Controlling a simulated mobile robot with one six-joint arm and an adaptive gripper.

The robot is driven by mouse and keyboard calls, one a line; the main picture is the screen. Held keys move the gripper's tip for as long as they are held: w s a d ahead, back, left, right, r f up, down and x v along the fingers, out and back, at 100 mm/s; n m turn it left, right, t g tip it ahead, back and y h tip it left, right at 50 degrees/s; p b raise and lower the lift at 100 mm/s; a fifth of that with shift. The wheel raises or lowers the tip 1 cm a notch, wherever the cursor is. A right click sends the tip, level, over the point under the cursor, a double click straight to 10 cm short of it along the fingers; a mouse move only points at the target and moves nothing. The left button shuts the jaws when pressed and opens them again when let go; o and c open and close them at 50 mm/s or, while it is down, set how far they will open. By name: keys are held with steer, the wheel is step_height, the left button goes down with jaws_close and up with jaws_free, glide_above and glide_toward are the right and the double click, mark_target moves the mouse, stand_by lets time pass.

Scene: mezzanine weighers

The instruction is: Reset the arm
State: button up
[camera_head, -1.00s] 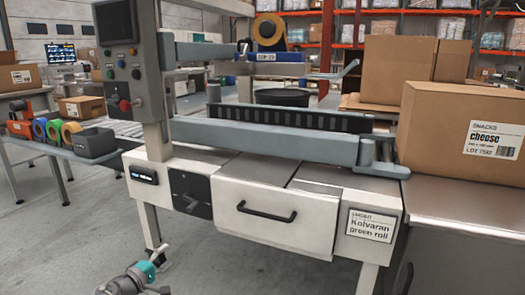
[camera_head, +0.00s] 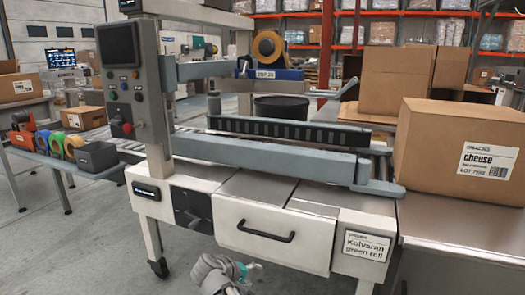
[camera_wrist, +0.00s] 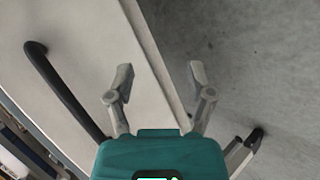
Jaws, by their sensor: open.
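My gripper (camera_wrist: 160,82) is open in the wrist view, its two grey fingers spread apart with nothing between them. Beyond the fingers are the pale front panel of the machine (camera_wrist: 95,60) and the grey floor (camera_wrist: 250,60). A black handle (camera_wrist: 65,90) shows to the left of the fingers. In the head view part of my arm (camera_head: 222,275) shows low in the picture, in front of the machine's drawer (camera_head: 270,230). The fingertips cannot be made out there.
The machine carries a control panel (camera_head: 122,75) on an upright post. A cheese carton (camera_head: 440,150) stands on the steel table (camera_head: 460,225) at right. Tape rolls (camera_head: 55,143) and a dark bin (camera_head: 97,156) sit on the left bench. Open floor (camera_head: 100,235) lies at left front.

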steer(key=s+d+r+m+g+y+p, duration=0.25)
steer(key=s+d+m+y+p, duration=0.2)
steer(key=d, duration=0.55)
steer(key=s+d+r+m+g+y+p, duration=0.2)
steer(key=s+d+m+g+y+p, duration=0.15)
steer(key=s+d+p, duration=0.45)
step_height(320, 180, up, 38)
steer(key=w+d+n+p, duration=0.1)
steer(key=w+d+p, duration=0.1)
steer(key=p, duration=3.4)
steer(key=shift+w+g, duration=0.15)
steer(key=shift+g, duration=0.25)
steer(key=shift+f, duration=0.1)
steer(key=shift+c, duration=0.8)
steer(key=shift+d, duration=0.2)
